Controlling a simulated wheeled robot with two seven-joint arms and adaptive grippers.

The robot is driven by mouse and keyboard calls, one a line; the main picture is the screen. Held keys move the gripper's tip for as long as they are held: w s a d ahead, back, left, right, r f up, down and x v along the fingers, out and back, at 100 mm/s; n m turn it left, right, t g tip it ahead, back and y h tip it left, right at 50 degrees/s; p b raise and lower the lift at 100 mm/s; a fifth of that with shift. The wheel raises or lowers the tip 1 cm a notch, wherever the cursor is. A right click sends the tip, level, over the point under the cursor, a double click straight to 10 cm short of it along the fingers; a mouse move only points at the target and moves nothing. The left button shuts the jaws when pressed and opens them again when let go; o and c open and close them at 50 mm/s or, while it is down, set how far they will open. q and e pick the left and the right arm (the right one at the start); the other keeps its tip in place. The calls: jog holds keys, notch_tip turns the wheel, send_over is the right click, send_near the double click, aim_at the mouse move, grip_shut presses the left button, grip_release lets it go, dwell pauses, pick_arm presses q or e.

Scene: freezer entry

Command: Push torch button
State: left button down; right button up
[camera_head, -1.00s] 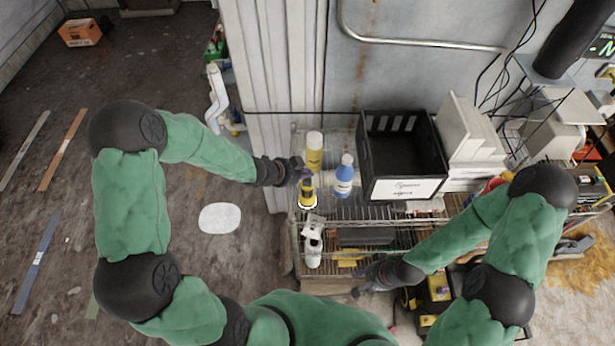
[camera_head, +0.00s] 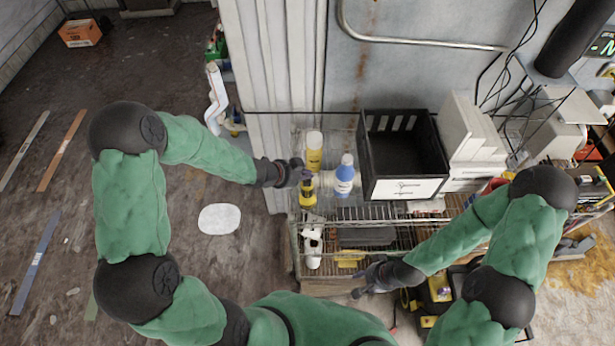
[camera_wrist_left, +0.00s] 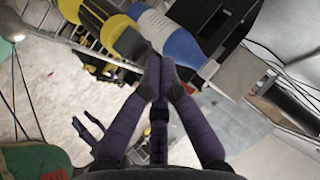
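The torch (camera_head: 307,190), yellow with a dark middle section, is at the left end of the wire shelf top. It also shows in the left wrist view (camera_wrist_left: 105,25), slanting across the upper left. My left gripper (camera_head: 300,172) is beside the torch's upper part. In the left wrist view its fingertips (camera_wrist_left: 157,75) are together with nothing seen between them, close to the torch's dark part. I cannot tell whether they touch it. My right gripper (camera_head: 362,281) is low in front of the shelf, fingers apart and empty, away from the torch.
A blue and white bottle (camera_head: 344,178) stands close to the torch's right, and a yellow bottle (camera_head: 314,152) stands behind. A black crate (camera_head: 405,150) is further right. A white object (camera_head: 313,243) lies on the wire shelf (camera_head: 345,214) below.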

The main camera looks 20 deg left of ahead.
aim_at(306, 180)
pick_arm(q)
jog(key=shift+r+p, duration=0.9)
jog(key=shift+r, duration=0.05)
notch_tip(306, 180, up, 6)
jog(key=p, duration=0.5)
dwell(0.3)
